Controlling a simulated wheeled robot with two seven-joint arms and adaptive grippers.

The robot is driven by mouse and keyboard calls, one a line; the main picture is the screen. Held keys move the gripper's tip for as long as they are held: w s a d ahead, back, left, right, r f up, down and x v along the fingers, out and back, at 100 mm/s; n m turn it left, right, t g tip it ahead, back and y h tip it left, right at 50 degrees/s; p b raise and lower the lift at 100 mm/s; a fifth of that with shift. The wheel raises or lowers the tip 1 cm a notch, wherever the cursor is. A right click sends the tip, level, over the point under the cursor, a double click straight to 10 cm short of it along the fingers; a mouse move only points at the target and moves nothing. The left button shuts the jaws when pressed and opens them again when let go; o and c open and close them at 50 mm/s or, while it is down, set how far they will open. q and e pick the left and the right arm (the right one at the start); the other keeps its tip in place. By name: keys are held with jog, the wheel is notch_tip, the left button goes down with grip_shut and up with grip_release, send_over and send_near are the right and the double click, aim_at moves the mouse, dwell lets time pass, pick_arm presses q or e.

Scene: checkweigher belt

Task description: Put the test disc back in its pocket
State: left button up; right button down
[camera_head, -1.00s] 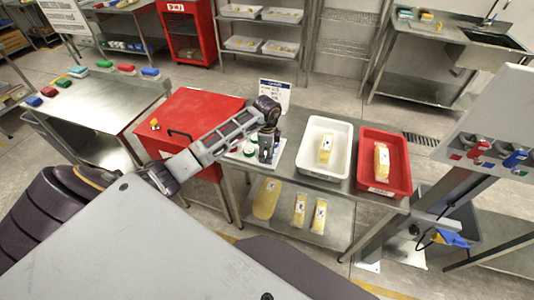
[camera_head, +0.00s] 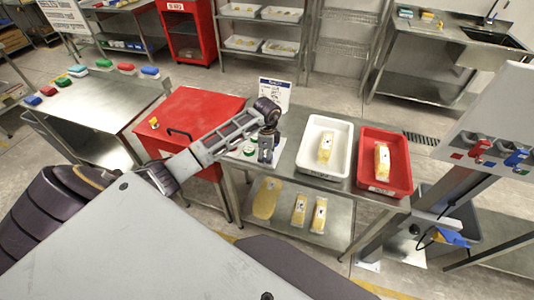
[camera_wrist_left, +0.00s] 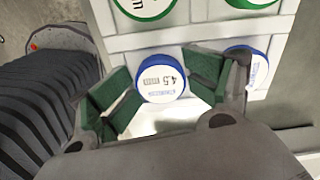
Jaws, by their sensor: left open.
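A white test disc (camera_wrist_left: 162,82) with a blue rim and a "4.5 mm" label lies between my left gripper's fingertips in the left wrist view. My left gripper (camera_wrist_left: 160,92) is open, its green pads on either side of the disc. The disc is at the near edge of a white holder (camera_wrist_left: 205,38); I cannot tell whether it sits fully in a pocket. A second blue-rimmed disc (camera_wrist_left: 262,70) is partly hidden behind the right finger. Two green-rimmed discs show farther up. In the head view my left gripper (camera_head: 267,157) points down over the steel table beside the holder.
A white tray (camera_head: 312,160) and a red tray (camera_head: 404,165), each with a yellow pack, stand right of the gripper. A sign (camera_head: 273,92) stands behind it. A red cabinet (camera_head: 200,105) is to the left. Packs lie on the shelf below.

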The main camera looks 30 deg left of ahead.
pick_arm(q)
jog(key=shift+s, duration=0.15)
dwell(0.4)
jog(key=shift+r, duration=0.5)
notch_tip(320, 180, up, 12)
jog(key=shift+r+b, duration=0.2)
jog(key=shift+b, duration=0.25)
dwell(0.3)
